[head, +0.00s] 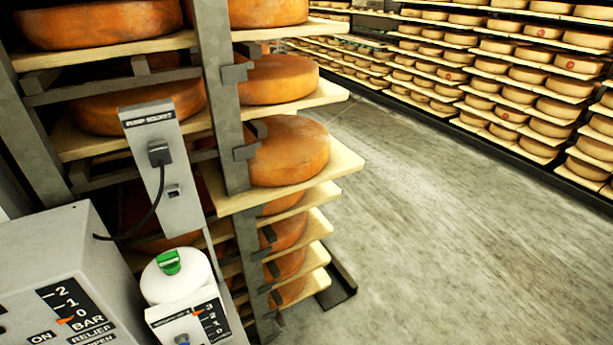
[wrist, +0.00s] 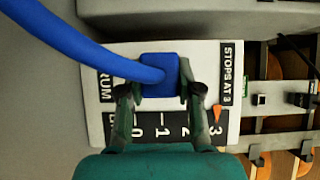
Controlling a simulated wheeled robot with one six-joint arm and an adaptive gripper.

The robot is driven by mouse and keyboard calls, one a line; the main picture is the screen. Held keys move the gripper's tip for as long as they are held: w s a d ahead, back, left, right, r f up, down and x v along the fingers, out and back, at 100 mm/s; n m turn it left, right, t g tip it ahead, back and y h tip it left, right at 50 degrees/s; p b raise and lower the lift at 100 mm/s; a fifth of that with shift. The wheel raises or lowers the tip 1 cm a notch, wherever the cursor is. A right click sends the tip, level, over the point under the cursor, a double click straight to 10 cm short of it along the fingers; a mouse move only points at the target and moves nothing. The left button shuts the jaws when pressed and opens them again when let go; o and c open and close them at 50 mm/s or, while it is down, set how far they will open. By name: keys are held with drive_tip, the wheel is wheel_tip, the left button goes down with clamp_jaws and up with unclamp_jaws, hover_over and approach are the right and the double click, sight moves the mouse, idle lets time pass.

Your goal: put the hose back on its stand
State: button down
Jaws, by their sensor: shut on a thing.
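My gripper (wrist: 159,92) shows in the wrist view, with its two dark fingers shut on a square blue piece (wrist: 160,72). A thick blue hose (wrist: 75,45) runs from this piece to the upper left and out of the picture. The piece lies in front of a white panel (wrist: 207,62) marked "STOPS AT 3"; I cannot tell whether it touches the panel. My gripper is not in the head view. There, a small bluish part (head: 182,340) shows at the bottom edge, too cropped to identify. I cannot make out a hose stand for sure.
A white drum (head: 172,283) with a green knob (head: 168,262) stands beside a grey control box (head: 50,245). A "PUMP SOCKET" post (head: 150,120) holds a black plug (head: 159,153). A cheese rack (head: 230,125) stands close behind. The floor (head: 440,230) at right is clear.

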drive_tip(key=shift+s+d, duration=0.4)
drive_tip(key=shift+s, duration=0.2)
drive_tip(key=shift+s+d, duration=0.35)
drive_tip(key=shift+s, duration=0.25)
drive_tip(key=shift+s+d, duration=0.4)
drive_tip(key=shift+s, duration=0.2)
drive_tip(key=shift+s+d, duration=0.35)
drive_tip(key=shift+s, duration=0.25)
